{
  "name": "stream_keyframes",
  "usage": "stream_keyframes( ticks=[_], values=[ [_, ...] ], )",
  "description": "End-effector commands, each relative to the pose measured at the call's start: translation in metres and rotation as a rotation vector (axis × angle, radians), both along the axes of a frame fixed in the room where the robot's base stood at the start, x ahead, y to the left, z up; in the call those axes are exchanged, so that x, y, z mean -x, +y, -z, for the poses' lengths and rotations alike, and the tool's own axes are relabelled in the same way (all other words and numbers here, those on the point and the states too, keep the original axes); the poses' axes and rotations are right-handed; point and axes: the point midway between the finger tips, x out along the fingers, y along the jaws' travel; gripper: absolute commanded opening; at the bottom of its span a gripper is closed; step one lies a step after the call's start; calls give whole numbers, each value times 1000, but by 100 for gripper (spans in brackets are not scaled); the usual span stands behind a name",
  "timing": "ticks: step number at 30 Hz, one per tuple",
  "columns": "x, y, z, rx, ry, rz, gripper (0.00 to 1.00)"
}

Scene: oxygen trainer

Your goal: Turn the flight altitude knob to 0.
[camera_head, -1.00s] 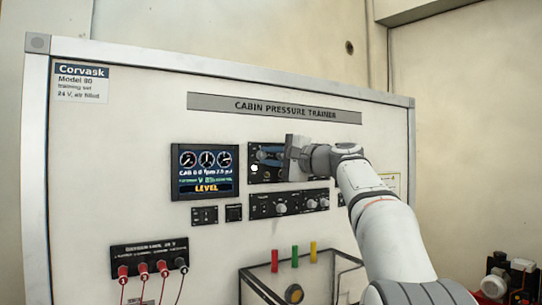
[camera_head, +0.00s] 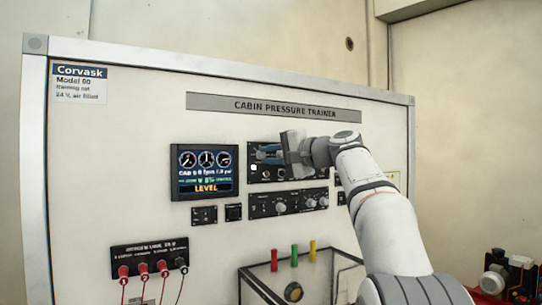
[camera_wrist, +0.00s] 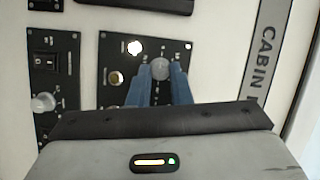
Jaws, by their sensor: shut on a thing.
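My gripper (camera_wrist: 162,80) reaches to the upper black panel (camera_head: 255,176) of the cabin pressure trainer. In the wrist view its two blue fingers are closed around a round grey knob (camera_wrist: 160,66) on that panel (camera_wrist: 108,52), one finger on each side. The knob's pointer and scale are too small to read. The display (camera_head: 205,172) shows three dials and the word LEVEL.
A lower panel (camera_head: 268,209) with several knobs sits just below my gripper. Small switch panels (camera_head: 204,215) lie left of it. Cabled red jacks (camera_head: 143,269) are at lower left.

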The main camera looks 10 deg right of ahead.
Motion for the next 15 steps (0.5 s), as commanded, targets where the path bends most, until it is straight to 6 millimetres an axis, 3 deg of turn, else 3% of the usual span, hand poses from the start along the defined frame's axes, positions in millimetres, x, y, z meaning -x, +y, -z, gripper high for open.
stream_keyframes(
  ticks=[2, 3, 9, 11, 15],
  values=[
    [0, 0, 2, 1, 3, -2, 0],
    [0, 0, 2, 1, 3, -2, 19],
    [0, 0, 1, 1, 3, -1, 35],
    [0, 0, 1, 0, 2, -2, 40],
    [0, 0, 1, 0, 2, -1, 40]
  ],
)
